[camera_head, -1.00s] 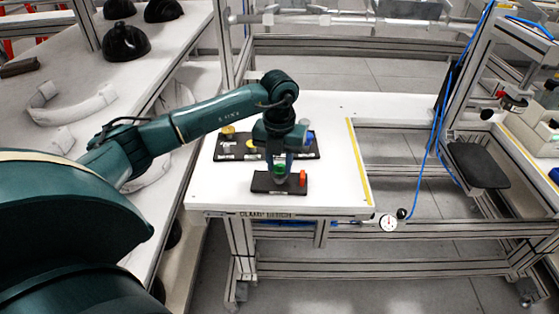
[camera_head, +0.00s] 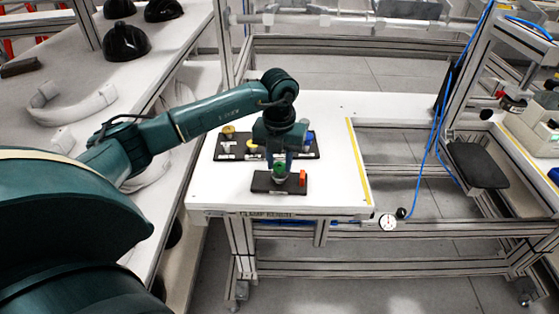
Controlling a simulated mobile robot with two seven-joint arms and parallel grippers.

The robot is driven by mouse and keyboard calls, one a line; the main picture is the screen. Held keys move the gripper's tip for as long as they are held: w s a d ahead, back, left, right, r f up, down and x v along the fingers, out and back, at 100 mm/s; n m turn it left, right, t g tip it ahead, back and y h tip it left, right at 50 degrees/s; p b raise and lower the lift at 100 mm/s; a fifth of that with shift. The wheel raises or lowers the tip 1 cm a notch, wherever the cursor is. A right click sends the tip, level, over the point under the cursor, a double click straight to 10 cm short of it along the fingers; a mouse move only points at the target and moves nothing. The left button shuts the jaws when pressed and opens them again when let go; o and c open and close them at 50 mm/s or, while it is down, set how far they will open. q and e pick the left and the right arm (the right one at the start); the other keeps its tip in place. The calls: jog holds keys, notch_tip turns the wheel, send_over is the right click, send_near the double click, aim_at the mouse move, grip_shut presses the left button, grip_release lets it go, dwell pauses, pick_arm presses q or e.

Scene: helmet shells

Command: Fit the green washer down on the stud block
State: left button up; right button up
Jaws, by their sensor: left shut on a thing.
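The green washer (camera_head: 280,167) is small and sits between the fingertips of my left gripper (camera_head: 281,165), which points down and is shut on it. The washer is over the left-middle part of a dark block (camera_head: 261,184) near the front of the white table, which I take to be the stud block. A grey round part shows just below the washer. An orange-red piece (camera_head: 302,178) stands at the block's right end. I cannot tell whether the washer touches the stud. My right gripper does not show.
Behind the block lies a dark tray (camera_head: 228,153) with a yellow-brown piece (camera_head: 229,131), a yellow piece and a blue piece (camera_head: 309,137). The white table (camera_head: 345,185) is bare at the right, by a yellow stripe. Black helmet shells (camera_head: 126,42) stand on the left bench.

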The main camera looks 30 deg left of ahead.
pick_arm(q)
jog(key=shift+r+p, duration=0.3)
jog(key=shift+r, duration=0.3)
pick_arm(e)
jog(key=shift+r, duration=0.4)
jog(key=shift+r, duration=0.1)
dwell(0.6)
pick_arm(q)
jog(key=shift+f, duration=0.3)
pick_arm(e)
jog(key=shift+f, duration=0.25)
pick_arm(q)
jog(key=shift+f+b, duration=0.9)
jog(key=shift+f, duration=0.2)
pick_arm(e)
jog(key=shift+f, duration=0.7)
pick_arm(q)
jog(key=o, duration=1)
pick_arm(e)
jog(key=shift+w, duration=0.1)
pick_arm(q)
notch_tip(320, 180, up, 3)
jog(key=shift+w, duration=0.1)
notch_tip(320, 180, up, 10)
jog(key=shift+r+b, duration=0.1)
jog(key=shift+b, duration=0.2)
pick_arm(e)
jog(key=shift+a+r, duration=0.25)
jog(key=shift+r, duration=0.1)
